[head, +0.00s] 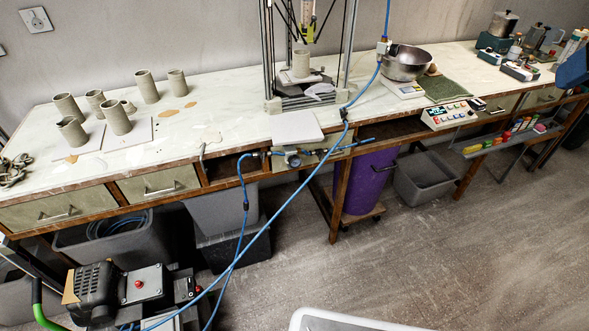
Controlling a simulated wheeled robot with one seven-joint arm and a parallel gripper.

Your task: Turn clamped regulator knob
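A small regulator (292,158) with a round gauge sits at the front edge of the workbench, below a white board. Blue air hoses run to it from the left and right. Its knob is too small to make out clearly, and I cannot tell how it is turned or clamped. My gripper is not in view.
The long workbench (225,110) bears clay cylinders (117,118), a framed clay printer (300,75) and a metal bowl (404,62). A compressor (130,290) stands at lower left, its blue hose (262,228) crossing the space before the bench. A purple bin (368,180) stands underneath. Floor (420,250) is clear at right.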

